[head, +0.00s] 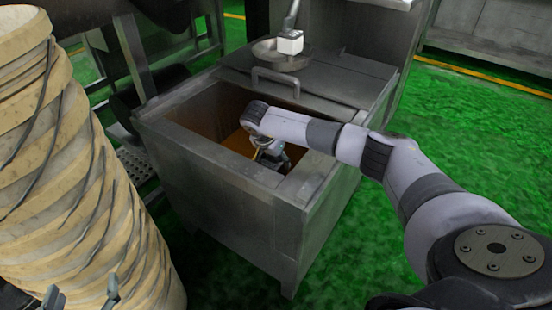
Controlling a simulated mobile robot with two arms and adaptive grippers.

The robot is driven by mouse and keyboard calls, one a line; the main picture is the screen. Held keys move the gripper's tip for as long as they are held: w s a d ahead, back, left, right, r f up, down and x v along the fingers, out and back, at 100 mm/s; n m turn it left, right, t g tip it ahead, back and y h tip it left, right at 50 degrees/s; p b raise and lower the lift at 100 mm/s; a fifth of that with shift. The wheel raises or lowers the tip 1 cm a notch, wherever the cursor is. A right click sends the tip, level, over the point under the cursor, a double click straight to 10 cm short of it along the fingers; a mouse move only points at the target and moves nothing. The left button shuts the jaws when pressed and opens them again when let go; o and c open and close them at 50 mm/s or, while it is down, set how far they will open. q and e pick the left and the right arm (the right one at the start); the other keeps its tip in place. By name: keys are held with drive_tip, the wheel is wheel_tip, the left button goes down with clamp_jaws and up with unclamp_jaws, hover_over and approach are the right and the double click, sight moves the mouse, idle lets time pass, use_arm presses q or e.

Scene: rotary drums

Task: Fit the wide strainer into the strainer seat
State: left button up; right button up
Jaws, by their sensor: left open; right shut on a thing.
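My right arm reaches in from the right, and my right gripper (270,157) is down inside the opening of a steel tank (225,190). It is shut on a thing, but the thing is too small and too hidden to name. I cannot pick out the wide strainer for certain. A round shallow metal dish (268,56) sits on the tank's back top, under a pipe; I cannot tell if it is the strainer seat. My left gripper (82,294) shows only its two fingertips at the bottom left, apart and empty, in front of a large pale drum.
The large pale ribbed drum (75,170) fills the left side. A handle (276,82) stands on the tank's lid behind the opening. A white block (290,42) hangs on the pipe above the dish. Green floor (480,130) lies open to the right.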

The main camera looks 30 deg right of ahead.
use_arm(q)
drive_tip(key=shift+w+d+r+t, duration=0.15)
drive_tip(key=shift+r+t, duration=0.2)
drive_tip(key=shift+r, duration=0.1)
drive_tip(key=shift+w+d+r+t, duration=0.1)
drive_tip(key=shift+d+r+t, duration=0.05)
drive_tip(key=shift+r+t, duration=0.25)
use_arm(e)
drive_tip(key=shift+f, duration=0.45)
drive_tip(key=shift+f+b, duration=0.45)
drive_tip(key=shift+b, duration=0.1)
use_arm(q)
drive_tip(key=r, duration=0.1)
drive_tip(key=r+t, duration=0.1)
drive_tip(key=r+t+h, duration=0.1)
drive_tip(key=shift+w+d+r, duration=0.15)
drive_tip(key=shift+w+d, duration=0.1)
drive_tip(key=shift+w, duration=0.05)
use_arm(e)
drive_tip(key=shift+f, duration=0.1)
use_arm(q)
drive_tip(key=shift+d+r, duration=0.1)
drive_tip(key=shift+r, duration=0.4)
use_arm(e)
drive_tip(key=shift+f, duration=0.2)
